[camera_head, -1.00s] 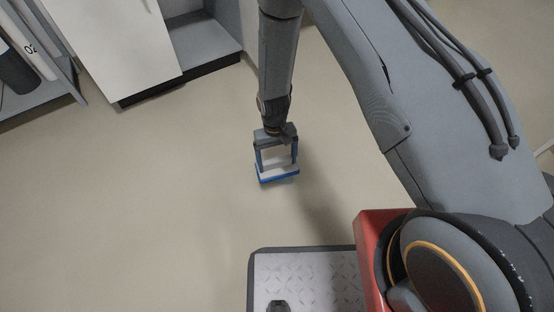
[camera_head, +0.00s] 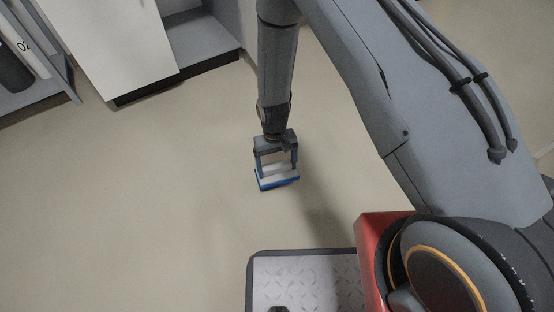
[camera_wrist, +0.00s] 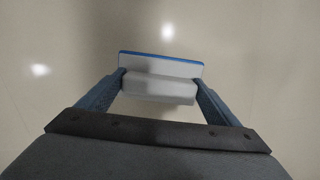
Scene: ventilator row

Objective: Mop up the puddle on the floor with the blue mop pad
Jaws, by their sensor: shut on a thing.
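The blue mop pad (camera_head: 278,182) has a white-grey block on top and a blue lower edge. It also shows in the wrist view (camera_wrist: 160,64), between the fingers. My gripper (camera_head: 277,168) is shut on the block of the pad, one finger at each end. In the wrist view my gripper (camera_wrist: 160,88) hides part of the block's ends. The pad is over the beige floor (camera_head: 130,210); I cannot tell whether it touches it. No puddle stands out clearly; the wrist view shows only bright light reflections on the floor.
A white cabinet (camera_head: 110,45) and an open grey recess (camera_head: 200,45) stand at the back left. A shelf with cylinders (camera_head: 15,65) is at the far left edge. My own base fills the lower right. The floor left of the gripper is clear.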

